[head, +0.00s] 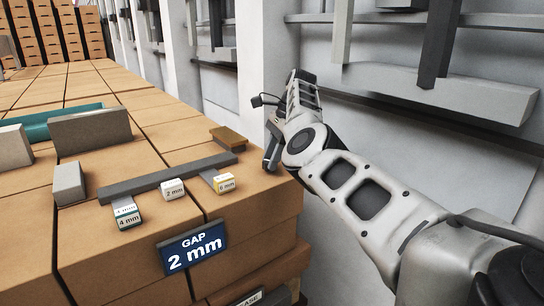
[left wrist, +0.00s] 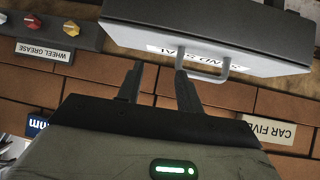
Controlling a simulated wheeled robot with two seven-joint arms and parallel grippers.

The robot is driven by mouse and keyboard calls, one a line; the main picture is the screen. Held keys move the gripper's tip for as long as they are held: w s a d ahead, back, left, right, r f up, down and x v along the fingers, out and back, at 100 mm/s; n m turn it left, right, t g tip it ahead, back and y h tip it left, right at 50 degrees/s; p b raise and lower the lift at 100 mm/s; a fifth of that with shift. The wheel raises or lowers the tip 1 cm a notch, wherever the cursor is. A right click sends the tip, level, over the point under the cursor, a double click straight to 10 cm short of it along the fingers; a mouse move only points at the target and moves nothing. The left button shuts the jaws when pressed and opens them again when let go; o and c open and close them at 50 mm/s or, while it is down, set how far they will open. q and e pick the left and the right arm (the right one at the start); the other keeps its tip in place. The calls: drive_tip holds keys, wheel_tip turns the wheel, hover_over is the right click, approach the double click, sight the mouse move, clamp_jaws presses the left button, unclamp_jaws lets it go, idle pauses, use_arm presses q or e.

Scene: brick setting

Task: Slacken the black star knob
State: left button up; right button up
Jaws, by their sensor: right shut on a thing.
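My right gripper (head: 271,152) points down at the right end of the brick-topped bench, just beyond the brown block. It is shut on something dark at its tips. This is likely the black star knob, but the fingers and wrist hide its shape. A grey bar (head: 150,179) lies nearby, with tags for 4 mm (head: 128,219), 2 mm (head: 173,189) and 6 mm (head: 224,184) along it. A blue sign (head: 192,247) reads GAP 2 mm. My left gripper (left wrist: 160,78) shows only in the left wrist view. Its fingers are apart, near the handle (left wrist: 207,68) of a grey case (left wrist: 215,35).
Grey blocks (head: 90,131) and a teal piece (head: 62,119) stand on the left of the bench. A brown block (head: 228,138) sits by the bar. A wall with rails (head: 430,88) rises close behind my right arm. Red (left wrist: 33,21) and yellow (left wrist: 71,28) knobs show in the left wrist view.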

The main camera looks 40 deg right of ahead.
drive_tip(key=shift+n, duration=0.6)
drive_tip(key=o, duration=1)
drive_tip(key=shift+c, duration=0.2)
